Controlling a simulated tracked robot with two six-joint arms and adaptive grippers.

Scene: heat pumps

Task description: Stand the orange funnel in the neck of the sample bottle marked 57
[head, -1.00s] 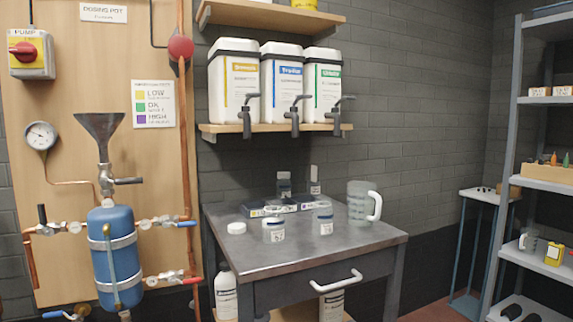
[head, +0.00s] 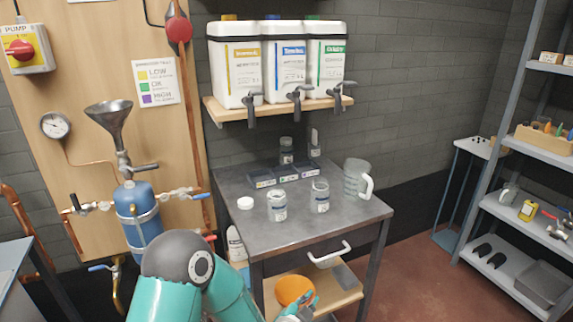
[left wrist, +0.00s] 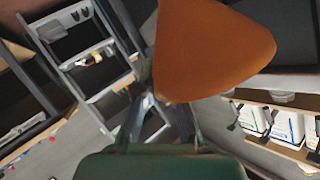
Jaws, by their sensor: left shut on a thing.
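The orange funnel (head: 294,289) is held by my left gripper (head: 303,308) at the bottom of the head view, low in front of the table's lower shelf. In the left wrist view the funnel (left wrist: 212,50) fills the upper middle and partly hides the fingers. My left gripper is shut on it. Two clear, labelled sample bottles stand open on the table, a left one (head: 277,207) and a right one (head: 320,196). Their necks are empty. Their label numbers are too small to read, so I cannot tell which is 57. My right gripper is not in view.
The metal table (head: 300,233) also bears a white cap (head: 245,203), a clear jug (head: 356,180) at right and a dark tray (head: 262,180) behind the bottles. Two more small vessels stand at the back. A drawer handle (head: 330,254) juts from the table front. White canisters (head: 236,75) sit above.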

